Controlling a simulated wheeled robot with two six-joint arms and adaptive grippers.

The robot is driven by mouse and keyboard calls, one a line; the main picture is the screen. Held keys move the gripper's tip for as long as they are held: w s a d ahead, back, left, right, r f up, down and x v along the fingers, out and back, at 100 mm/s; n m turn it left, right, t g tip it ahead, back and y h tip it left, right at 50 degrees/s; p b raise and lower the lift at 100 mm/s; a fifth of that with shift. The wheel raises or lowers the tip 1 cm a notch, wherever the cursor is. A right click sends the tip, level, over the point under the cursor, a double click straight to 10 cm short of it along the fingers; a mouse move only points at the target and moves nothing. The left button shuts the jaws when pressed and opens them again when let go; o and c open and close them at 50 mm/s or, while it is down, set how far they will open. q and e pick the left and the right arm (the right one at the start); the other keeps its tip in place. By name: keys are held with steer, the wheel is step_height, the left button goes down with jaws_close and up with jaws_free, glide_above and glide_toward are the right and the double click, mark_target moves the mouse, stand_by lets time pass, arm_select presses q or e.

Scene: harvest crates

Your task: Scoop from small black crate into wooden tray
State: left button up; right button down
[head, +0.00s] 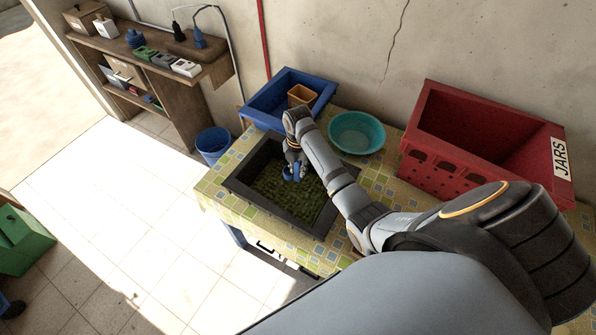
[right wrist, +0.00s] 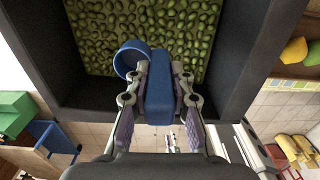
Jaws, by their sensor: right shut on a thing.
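The black crate (head: 325,222) stands on the tiled-pattern table and holds many small green olive-like pieces (head: 270,188); its dark wall also shows in the right wrist view (right wrist: 262,50). My right gripper (head: 293,168) is over the crate, shut on the handle of a blue scoop (right wrist: 160,85). The scoop's round blue end (right wrist: 128,58) shows over the green pieces; I cannot tell whether it holds any. A small tan, wood-coloured container (head: 302,95) sits in the blue crate (head: 262,108) behind; I see no other clear wooden tray. My left gripper is not in view.
A teal bowl (head: 356,132) stands right of the blue crate. A red crate (head: 440,165) labelled JARS takes up the right of the table (head: 215,180). A blue bucket (head: 213,145) stands on the floor to the left, near a wooden shelf (head: 150,75). The wall is close behind.

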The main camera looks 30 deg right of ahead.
steer(key=shift+r, duration=2.9)
